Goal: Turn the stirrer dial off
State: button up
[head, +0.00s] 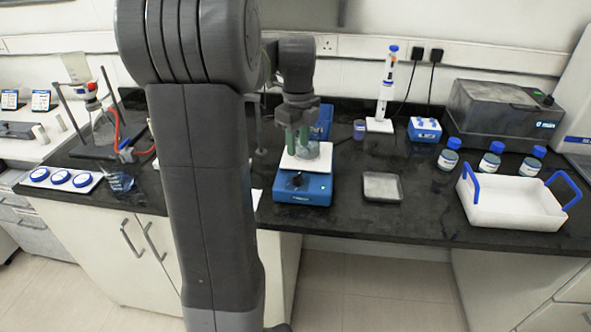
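The stirrer (315,190) is a blue box with a white top plate, standing near the front edge of the dark bench. Its dark dial (297,180) is on the blue front face; its pointer setting is too small to read. A clear glass vessel (313,151) stands on the plate, partly hidden by my gripper. My gripper (296,142) points down over the plate, above and behind the dial and apart from it. Its two greenish fingers look spread with a gap between them, and I see nothing held.
A shallow grey tray (382,187) lies right of the stirrer. A white tray with blue handles (512,206) and several blue-capped bottles (449,155) stand farther right. A pipette on a stand (386,92) is behind. My arm hides the bench left of the stirrer.

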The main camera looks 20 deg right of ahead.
aim_at(298, 175)
notch_tip(298, 175, down, 10)
jog(key=shift+f, duration=0.1)
dwell(0.4)
jog(key=c, duration=0.7)
